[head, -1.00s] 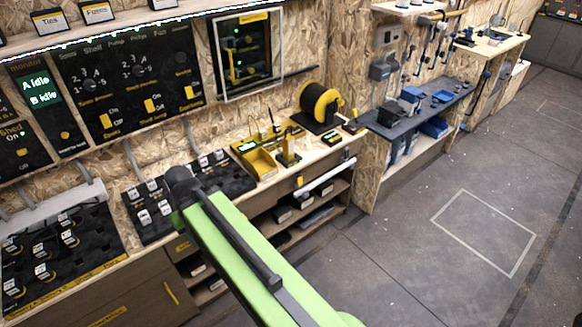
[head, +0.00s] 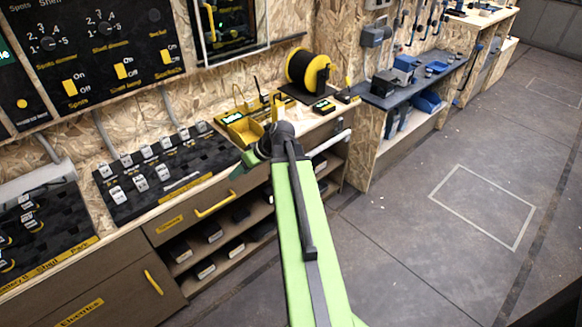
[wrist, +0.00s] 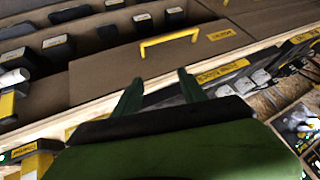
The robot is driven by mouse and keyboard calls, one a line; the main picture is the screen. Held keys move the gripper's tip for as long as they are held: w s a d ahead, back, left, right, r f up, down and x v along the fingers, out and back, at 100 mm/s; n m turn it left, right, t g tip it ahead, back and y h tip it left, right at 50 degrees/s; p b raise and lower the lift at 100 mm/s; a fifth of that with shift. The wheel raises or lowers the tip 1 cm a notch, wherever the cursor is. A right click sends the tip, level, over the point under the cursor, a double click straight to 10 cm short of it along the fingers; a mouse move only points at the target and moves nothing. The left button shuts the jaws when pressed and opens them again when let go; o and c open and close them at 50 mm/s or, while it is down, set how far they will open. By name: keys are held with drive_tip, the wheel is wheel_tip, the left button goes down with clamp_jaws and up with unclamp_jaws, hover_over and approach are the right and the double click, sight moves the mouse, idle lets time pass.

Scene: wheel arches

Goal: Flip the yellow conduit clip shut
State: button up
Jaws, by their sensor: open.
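I cannot make out the yellow conduit clip in either view. Grey conduits (head: 104,130) run down the wooden wall to the black switch board on the bench, and no yellow clip can be told on them. My gripper (wrist: 160,86) shows two dark green fingers, apart and with nothing between them. In the head view my gripper (head: 242,169) is small and partly hidden by my wrist, in front of the bench edge to the right of the switch board.
The black switch board (head: 150,182) lies on the bench. A yellow tray (head: 243,128) and a black reel (head: 308,72) stand farther right. The floor (head: 430,265) at right is open.

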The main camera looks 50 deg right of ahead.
drive_tip(key=s+d+f+m+t+h+b, duration=0.15)
drive_tip(key=s+d+t+b, duration=0.35)
drive_tip(key=d, duration=0.9)
drive_tip(key=s+d+t+h+b, duration=0.25)
drive_tip(key=s+d, duration=0.45)
drive_tip(key=d, duration=0.7)
drive_tip(key=shift+g+h, duration=0.35)
drive_tip(key=shift+h, duration=0.05)
drive_tip(key=b+x, duration=0.2)
drive_tip(key=x, duration=0.3)
drive_tip(key=b+x, duration=0.3)
drive_tip(key=x, duration=0.3)
drive_tip(key=b+x, duration=0.2)
drive_tip(key=x, duration=0.3)
drive_tip(key=shift+w+d+f, duration=0.15)
drive_tip(key=shift+f, duration=0.25)
drive_tip(key=shift+w, duration=0.45)
drive_tip(key=shift+c, duration=0.3)
